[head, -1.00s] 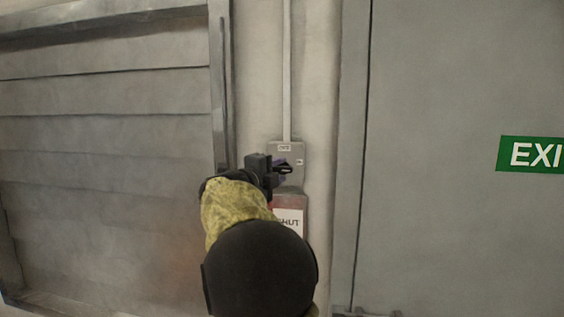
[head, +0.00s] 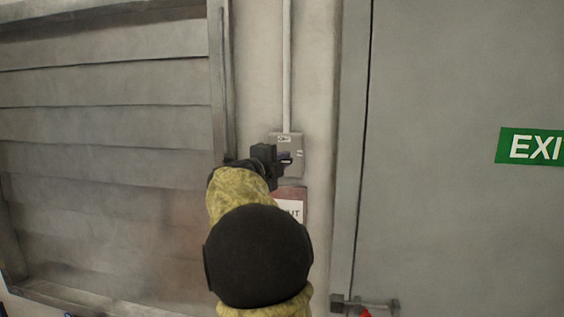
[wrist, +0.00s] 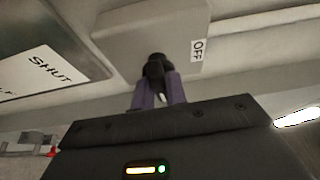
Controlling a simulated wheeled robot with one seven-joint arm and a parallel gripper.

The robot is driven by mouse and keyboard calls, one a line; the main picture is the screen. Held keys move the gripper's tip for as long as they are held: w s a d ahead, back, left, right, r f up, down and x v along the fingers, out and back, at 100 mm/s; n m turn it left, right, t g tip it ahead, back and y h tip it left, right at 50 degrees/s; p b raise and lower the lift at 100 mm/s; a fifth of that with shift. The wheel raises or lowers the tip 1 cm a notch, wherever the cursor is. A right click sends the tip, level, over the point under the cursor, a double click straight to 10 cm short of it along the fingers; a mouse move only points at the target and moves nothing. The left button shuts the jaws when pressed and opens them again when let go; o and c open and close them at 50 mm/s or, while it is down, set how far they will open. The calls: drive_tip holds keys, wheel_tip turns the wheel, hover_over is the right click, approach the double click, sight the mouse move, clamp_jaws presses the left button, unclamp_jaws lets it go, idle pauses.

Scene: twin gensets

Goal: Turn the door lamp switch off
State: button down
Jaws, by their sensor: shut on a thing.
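The door lamp switch is a grey box (head: 296,167) on the wall strip between the louvred panel and the door. In the wrist view its grey face (wrist: 150,30) carries a black knob (wrist: 155,64) and a white OFF label (wrist: 197,50) to the right of the knob. My gripper (head: 286,157) is in front of the box and hides part of it in the head view. In the wrist view the purple fingers of my gripper (wrist: 158,88) are shut on the black knob, one on each side. The knob's exact pointing is hard to tell.
A red-edged box with a white SHUT sign (wrist: 45,75) sits right below the switch. A conduit (head: 287,65) runs up from it. The louvred panel (head: 105,130) is at left. The grey door (head: 450,220) with an EXIT sign (head: 532,146) is at right.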

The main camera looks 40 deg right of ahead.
drive_tip(key=shift+f, duration=0.15)
drive_tip(key=n+h+b, duration=0.1)
drive_tip(key=n+b, duration=0.1)
drive_tip(key=n, duration=0.1)
drive_tip(key=shift+f+n+t+b, duration=0.1)
drive_tip(key=shift+n+t+b, duration=0.25)
drive_tip(key=shift+n+t, duration=0.05)
drive_tip(key=n+t+b, duration=0.1)
drive_tip(key=n+b, duration=0.1)
drive_tip(key=n, duration=0.1)
drive_tip(key=n+t+h+b, duration=0.1)
drive_tip(key=n, duration=0.2)
drive_tip(key=shift+t+b, duration=0.3)
drive_tip(key=shift+b, duration=0.05)
drive_tip(key=n+t+b, duration=0.1)
drive_tip(key=n, duration=0.2)
drive_tip(key=n+t+b, duration=0.1)
drive_tip(key=n+b, duration=0.1)
drive_tip(key=n, duration=0.1)
drive_tip(key=shift+n+t, duration=0.3)
drive_tip(key=shift+t, duration=0.1)
drive_tip(key=shift+n+t+y+b, duration=0.5)
drive_tip(key=shift+n+t, duration=0.15)
drive_tip(key=shift+n, duration=0.8)
drive_tip(key=shift+n+t+y+b, duration=0.5)
drive_tip(key=shift+n+t, duration=0.15)
drive_tip(key=shift+n, duration=0.8)
drive_tip(key=c, duration=1.4)
unclamp_jaws()
drive_tip(key=shift+c, duration=0.2)
